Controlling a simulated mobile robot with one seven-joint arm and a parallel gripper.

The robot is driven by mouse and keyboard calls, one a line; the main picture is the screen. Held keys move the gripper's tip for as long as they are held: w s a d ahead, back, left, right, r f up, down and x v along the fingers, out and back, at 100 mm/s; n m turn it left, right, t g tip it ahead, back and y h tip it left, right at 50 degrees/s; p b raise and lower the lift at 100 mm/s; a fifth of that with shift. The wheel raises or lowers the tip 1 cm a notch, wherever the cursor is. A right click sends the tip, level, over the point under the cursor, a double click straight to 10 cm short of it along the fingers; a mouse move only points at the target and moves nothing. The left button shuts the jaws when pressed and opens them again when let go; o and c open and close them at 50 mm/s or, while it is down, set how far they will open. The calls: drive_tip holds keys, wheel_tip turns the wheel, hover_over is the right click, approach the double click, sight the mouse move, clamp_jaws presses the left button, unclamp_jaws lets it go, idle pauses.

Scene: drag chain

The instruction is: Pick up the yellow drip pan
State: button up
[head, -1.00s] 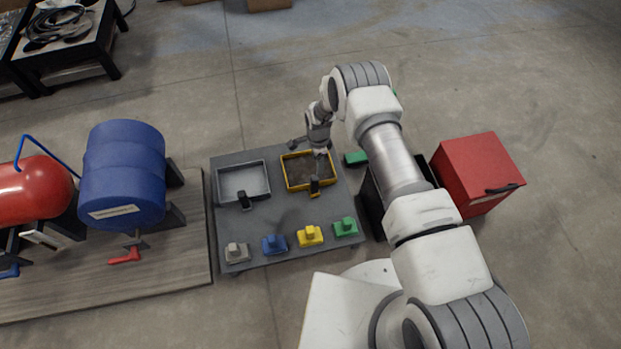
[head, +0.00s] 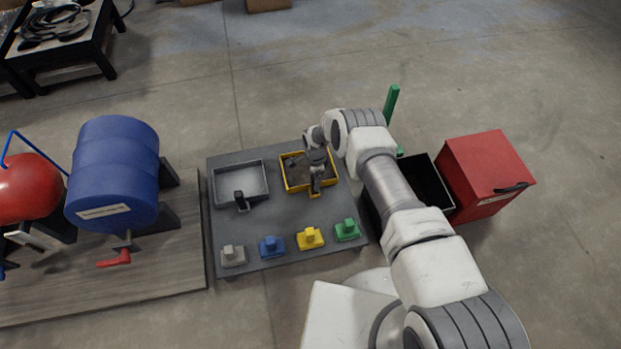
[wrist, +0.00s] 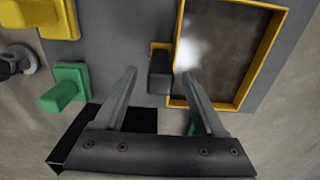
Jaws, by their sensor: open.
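The yellow drip pan (head: 291,184) lies on the grey table at its back right in the head view. It is a shallow tray with a yellow rim, a dark inside and a black handle on its near side. In the wrist view the pan's rim (wrist: 262,62) and black handle (wrist: 160,73) show. My gripper (head: 316,188) is low over the pan's near side in the head view. In the wrist view my gripper (wrist: 158,75) is open, with the handle between the lines of its two fingertips. I cannot tell how far above the handle the tips are.
A grey pan (head: 241,181) lies left of the yellow one. Several coloured blocks, including a yellow one (head: 310,238) and a green one (head: 346,230), line the table's front. A black open bin (head: 428,183) and red cabinet (head: 487,172) stand right.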

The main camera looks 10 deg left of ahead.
clamp_jaws()
idle(0.3)
drive_tip(key=shift+r, duration=0.1)
idle(1.0)
